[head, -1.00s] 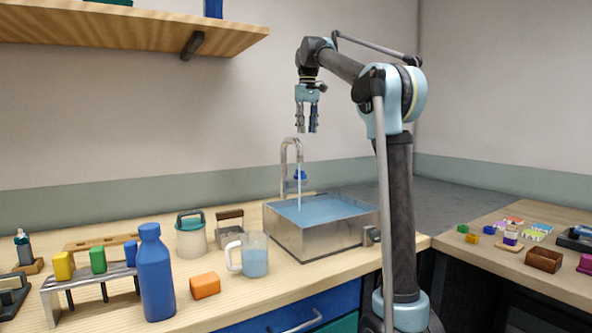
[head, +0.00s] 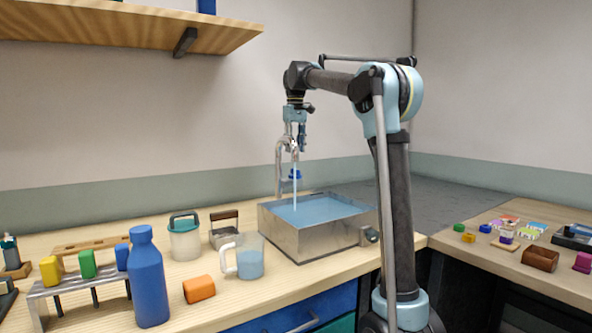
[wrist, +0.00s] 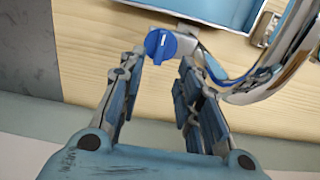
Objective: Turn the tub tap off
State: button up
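The tub (head: 318,234) is a metal basin full of blue water on the wooden counter. Its curved metal tap (head: 279,166) stands at the back rim, and a stream of water runs from the spout into the tub. The blue tap knob (head: 295,174) sits beside the tap post; in the wrist view the round knob (wrist: 160,45) shows a pale line across its face. My gripper (head: 295,146) points down above the knob, near the top of the tap. In the wrist view my gripper (wrist: 160,62) is open, its fingers apart, with the knob between and just beyond the tips.
A measuring jug (head: 250,262) of blue water, a lidded pot (head: 184,238) and a metal basket (head: 222,230) stand left of the tub. A blue bottle (head: 148,280) and an orange block (head: 199,289) are nearer. The tap's curved pipe (wrist: 285,75) is close to the right finger.

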aim_at(295, 172)
notch_tip(295, 172, down, 8)
jog(key=shift+f, duration=0.2)
dwell(0.3)
grip_shut()
